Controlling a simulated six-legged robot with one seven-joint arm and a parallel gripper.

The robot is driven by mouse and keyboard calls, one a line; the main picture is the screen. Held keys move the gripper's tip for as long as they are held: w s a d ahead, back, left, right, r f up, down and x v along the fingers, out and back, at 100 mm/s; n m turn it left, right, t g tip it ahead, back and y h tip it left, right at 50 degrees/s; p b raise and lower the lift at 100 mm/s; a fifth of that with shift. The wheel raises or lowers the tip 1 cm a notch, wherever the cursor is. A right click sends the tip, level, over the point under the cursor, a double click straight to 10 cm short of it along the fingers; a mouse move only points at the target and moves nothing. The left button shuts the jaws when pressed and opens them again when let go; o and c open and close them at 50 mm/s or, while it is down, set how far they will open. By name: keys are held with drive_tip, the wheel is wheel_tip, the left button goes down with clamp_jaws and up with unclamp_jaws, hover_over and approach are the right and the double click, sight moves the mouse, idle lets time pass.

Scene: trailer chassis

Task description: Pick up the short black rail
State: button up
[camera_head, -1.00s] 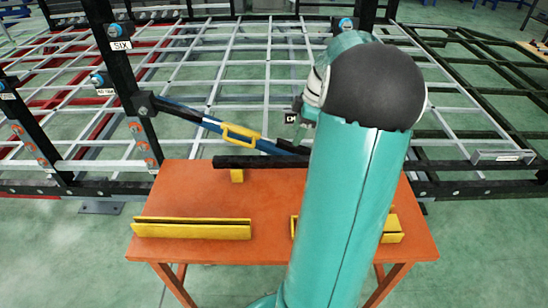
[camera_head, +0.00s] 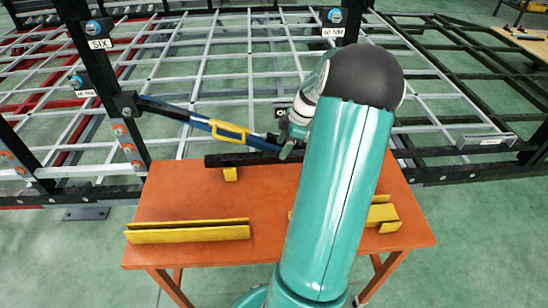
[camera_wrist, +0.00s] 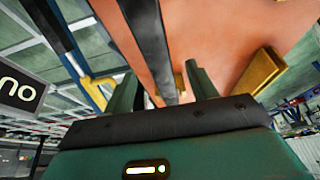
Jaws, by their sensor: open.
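The short black rail (camera_head: 238,159) lies along the back edge of the orange table (camera_head: 190,190), over a small yellow support (camera_head: 230,174). Its right part is hidden behind my arm. My gripper (camera_head: 289,151) is at the rail in the head view, partly hidden by the arm. In the wrist view the rail (camera_wrist: 148,35) runs down between the two green fingers of my gripper (camera_wrist: 159,85). The fingers are apart, one on each side of the rail. Whether either touches it I cannot tell.
A blue bar with a yellow handle (camera_head: 230,128) slants close behind the rail, from a black post (camera_head: 135,125). A yellow channel piece (camera_head: 190,231) lies at the table's front left, another (camera_head: 382,215) at the right. The chassis frame stands behind.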

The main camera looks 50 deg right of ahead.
sight(276, 154)
drive_tip(key=shift+x, duration=2.4)
drive_tip(key=shift+w+a, duration=0.1)
drive_tip(key=shift+w, duration=0.15)
drive_tip(key=shift+r, duration=0.15)
clamp_jaws()
